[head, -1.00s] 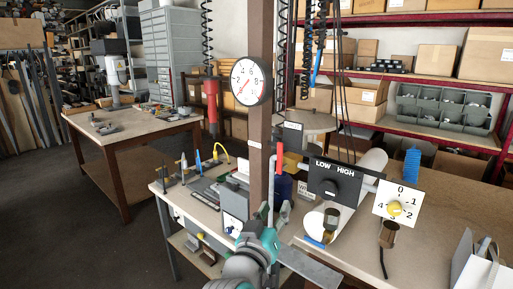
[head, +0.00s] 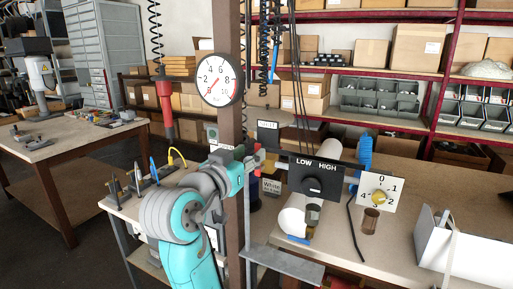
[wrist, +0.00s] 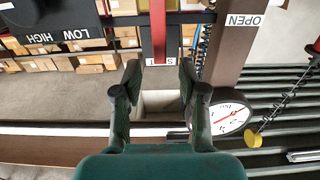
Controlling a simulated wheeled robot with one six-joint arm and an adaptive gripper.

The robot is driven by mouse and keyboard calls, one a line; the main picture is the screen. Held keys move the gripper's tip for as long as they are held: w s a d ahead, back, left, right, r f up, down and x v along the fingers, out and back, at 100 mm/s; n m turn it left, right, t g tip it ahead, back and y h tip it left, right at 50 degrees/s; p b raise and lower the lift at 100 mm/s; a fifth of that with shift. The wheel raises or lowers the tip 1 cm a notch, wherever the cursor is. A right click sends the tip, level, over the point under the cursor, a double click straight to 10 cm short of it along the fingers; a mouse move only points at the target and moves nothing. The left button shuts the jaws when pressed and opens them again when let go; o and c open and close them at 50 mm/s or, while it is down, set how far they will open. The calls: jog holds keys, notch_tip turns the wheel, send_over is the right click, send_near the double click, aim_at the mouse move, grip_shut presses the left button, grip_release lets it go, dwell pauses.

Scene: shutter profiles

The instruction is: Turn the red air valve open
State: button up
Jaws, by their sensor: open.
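The red air valve handle (head: 257,157) is small in the head view, beside the brown post (head: 227,60), just at my gripper's tip. In the wrist view the red handle (wrist: 157,28) is a straight bar at top centre, its end over a partly hidden label (wrist: 160,62). An OPEN label (wrist: 245,20) is on the post to its right. My gripper (wrist: 157,68) is open, its two dark fingers either side of the handle's line. I cannot tell whether they touch it. The round gauge (head: 220,79) has a red needle.
A grey metal plate (head: 283,265) juts out below. Pens (head: 135,180) stand on the bench at left. Shelves with boxes (head: 420,45) are behind.

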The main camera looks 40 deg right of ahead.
aim_at(257, 148)
jog(key=shift+x, duration=2.55)
grip_shut()
